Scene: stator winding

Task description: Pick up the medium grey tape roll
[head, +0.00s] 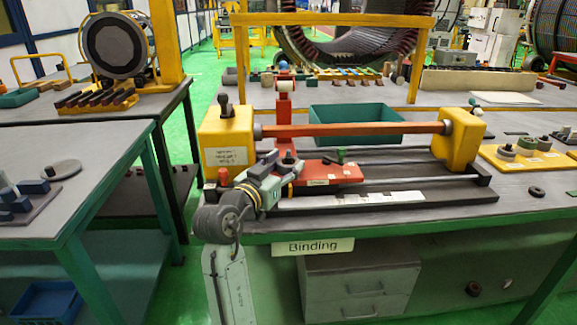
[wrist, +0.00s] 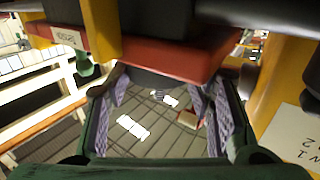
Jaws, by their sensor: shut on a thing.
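My gripper (head: 284,163) is at the binding machine's red carriage (head: 325,173), left of the bench's middle. In the wrist view its purple-padded fingers (wrist: 164,100) stand wide apart, with a dark grey thing (wrist: 158,79) between their far ends. I cannot tell whether this is the medium grey tape roll; its edges merge with the dark machine behind. Roll-like pieces (head: 527,143) in grey and greenish tones sit on the yellow tray (head: 497,160) at the right of the bench, well away from my gripper. Their sizes are hard to tell.
Yellow end blocks (head: 227,142) (head: 459,138) carry a red-brown bar (head: 350,129) above the carriage. A green bin (head: 357,118) stands behind. A small black ring (head: 536,191) lies at the front right, with clear bench around it. A side table (head: 75,215) is at the left.

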